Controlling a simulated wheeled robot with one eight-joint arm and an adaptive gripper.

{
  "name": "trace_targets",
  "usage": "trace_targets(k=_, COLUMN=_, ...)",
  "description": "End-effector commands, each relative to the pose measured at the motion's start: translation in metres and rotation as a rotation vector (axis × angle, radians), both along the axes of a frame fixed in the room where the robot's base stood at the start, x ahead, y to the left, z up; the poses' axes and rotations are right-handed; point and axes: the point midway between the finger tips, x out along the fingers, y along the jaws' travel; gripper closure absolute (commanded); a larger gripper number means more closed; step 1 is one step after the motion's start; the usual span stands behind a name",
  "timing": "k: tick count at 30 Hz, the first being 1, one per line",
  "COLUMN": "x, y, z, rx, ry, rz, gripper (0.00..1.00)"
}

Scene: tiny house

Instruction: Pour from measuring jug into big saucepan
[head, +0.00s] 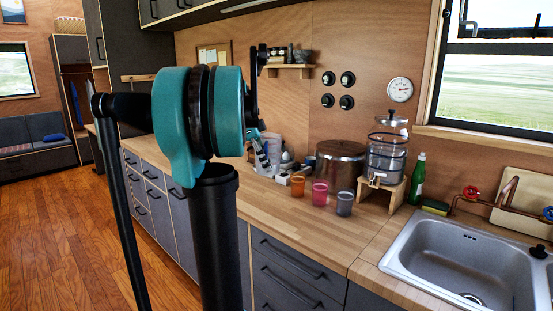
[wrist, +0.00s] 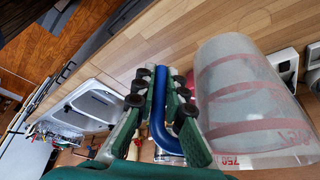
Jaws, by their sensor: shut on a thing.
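The measuring jug (wrist: 240,95) is clear with red markings and a blue handle, and it fills the right of the wrist view. My gripper (wrist: 160,90) is shut on the blue handle. I cannot tell the jug's contents or its exact tilt. The big saucepan (head: 341,166) is a wide, brownish metal pot standing at the back of the wooden counter, right of my arm. Its inside does not show. I cannot make out the saucepan in the wrist view.
Orange (head: 298,184), pink (head: 320,193) and grey (head: 345,204) cups stand in front of the saucepan. A glass dispenser (head: 388,150) on a wooden stand and a green bottle (head: 417,179) are to its right. The sink (head: 455,255) is at far right. The front counter is clear.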

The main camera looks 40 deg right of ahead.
Motion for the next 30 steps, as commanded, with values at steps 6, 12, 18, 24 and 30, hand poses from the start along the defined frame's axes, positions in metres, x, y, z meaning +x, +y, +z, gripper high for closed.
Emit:
trace_targets(k=6, x=0.042, y=0.018, z=-0.038, rx=-0.002, ry=-0.001, rz=0.213, gripper=1.0)
trace_targets(k=12, x=0.079, y=0.041, z=-0.074, rx=-0.002, ry=-0.001, rz=0.423, gripper=1.0)
trace_targets(k=18, x=0.113, y=0.068, z=-0.109, rx=-0.002, ry=0.0, rz=0.636, gripper=1.0)
trace_targets(k=24, x=0.143, y=0.1, z=-0.144, rx=-0.002, ry=-0.001, rz=0.854, gripper=1.0)
trace_targets(k=30, x=0.169, y=0.136, z=-0.178, rx=-0.002, ry=-0.001, rz=1.075, gripper=1.0)
